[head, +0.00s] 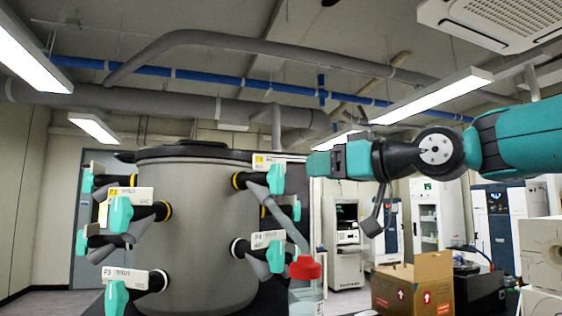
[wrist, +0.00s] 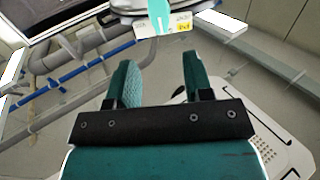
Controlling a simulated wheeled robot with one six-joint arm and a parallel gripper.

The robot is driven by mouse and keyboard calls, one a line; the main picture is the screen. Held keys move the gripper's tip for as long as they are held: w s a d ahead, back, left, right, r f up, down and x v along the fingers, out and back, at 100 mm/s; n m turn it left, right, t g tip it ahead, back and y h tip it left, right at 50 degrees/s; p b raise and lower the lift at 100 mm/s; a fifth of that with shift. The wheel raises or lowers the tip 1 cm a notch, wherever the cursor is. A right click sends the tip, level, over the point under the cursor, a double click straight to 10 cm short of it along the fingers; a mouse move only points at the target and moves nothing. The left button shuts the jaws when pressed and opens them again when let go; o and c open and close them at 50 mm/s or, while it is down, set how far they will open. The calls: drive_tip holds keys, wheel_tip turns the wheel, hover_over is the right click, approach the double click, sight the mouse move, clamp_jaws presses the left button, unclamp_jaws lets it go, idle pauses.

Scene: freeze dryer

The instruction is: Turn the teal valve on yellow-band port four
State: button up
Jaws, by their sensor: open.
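In the head view, a teal valve (head: 276,178) hangs from an upper right port of the grey drum, under a white label (head: 270,162) with a yellow patch. Its port has a yellow band (head: 238,181); the number is too small to read. My gripper (head: 316,165) is to the right of this valve, apart from it, pointing left. In the wrist view, my open gripper (wrist: 158,72) has nothing between its fingers. A teal valve (wrist: 159,14) and a label with a yellow patch (wrist: 170,26) show beyond the fingertips. Another yellow-banded port with a teal valve (head: 121,213) is on the left.
The drum (head: 197,235) carries several other teal valves, including a white-banded one labelled P4 (head: 268,240) below. A red-capped bottle (head: 305,290) stands in front right. A cardboard box (head: 412,288) and cabinets stand farther right. Pipes run along the ceiling.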

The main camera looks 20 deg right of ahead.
sight(281, 172)
drive_tip(key=p+x, duration=0.4)
drive_tip(key=x, duration=0.5)
drive_tip(key=shift+w+a+r, duration=0.1)
drive_tip(key=shift+w+a, duration=0.1)
drive_tip(key=shift+w, duration=0.05)
drive_tip(key=shift+w+a+p, duration=0.2)
drive_tip(key=shift+w+p, duration=0.15)
drive_tip(key=shift+w, duration=0.05)
clamp_jaws()
